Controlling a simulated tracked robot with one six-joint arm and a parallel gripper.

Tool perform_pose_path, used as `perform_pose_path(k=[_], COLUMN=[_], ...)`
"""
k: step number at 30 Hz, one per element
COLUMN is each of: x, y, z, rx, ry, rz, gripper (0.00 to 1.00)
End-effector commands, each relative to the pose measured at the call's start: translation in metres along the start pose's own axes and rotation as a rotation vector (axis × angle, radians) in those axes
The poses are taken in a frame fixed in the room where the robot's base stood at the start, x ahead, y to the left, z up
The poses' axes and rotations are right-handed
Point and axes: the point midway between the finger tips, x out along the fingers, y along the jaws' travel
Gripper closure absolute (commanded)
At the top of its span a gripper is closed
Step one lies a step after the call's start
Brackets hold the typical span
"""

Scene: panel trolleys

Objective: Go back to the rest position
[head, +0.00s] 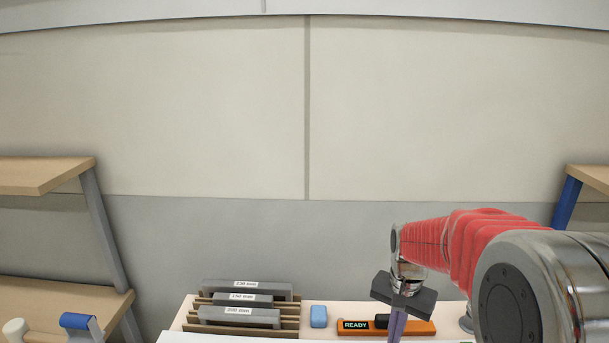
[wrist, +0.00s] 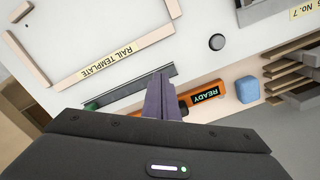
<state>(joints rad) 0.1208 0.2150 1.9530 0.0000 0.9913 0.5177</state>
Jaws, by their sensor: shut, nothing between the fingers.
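My gripper (head: 396,325) is at the lower right of the head view, at the end of my red-sleeved arm, pointing down over the light bench. In the wrist view its two purple fingers (wrist: 160,98) are together with nothing between them. Behind the fingers lies an orange bar with a READY display (wrist: 203,95). The orange bar also shows in the head view (head: 356,326), partly hidden by my gripper. The fingertips' height above the bench is hard to tell.
A blue block (head: 319,316) sits beside a rack of grey labelled bars (head: 240,316). The wrist view shows a frame marked RAIL TEMPLATE (wrist: 107,62), a dark rail (wrist: 125,88) and a round black knob (wrist: 217,42). Wooden shelves stand left (head: 45,175) and right (head: 592,177).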

Motion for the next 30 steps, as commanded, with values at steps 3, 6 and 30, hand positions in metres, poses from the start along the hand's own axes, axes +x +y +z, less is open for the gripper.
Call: perform_pose_path(k=[3,6,30], x=[-0.004,-0.010,-0.074], y=[0.007,0.012,0.051], z=[0.015,0.027,0.133], rx=[-0.085,-0.143,-0.538], ry=[0.008,0.021,0.244], rz=[-0.004,-0.010,-0.077], gripper=[1.00,1.00,1.00])
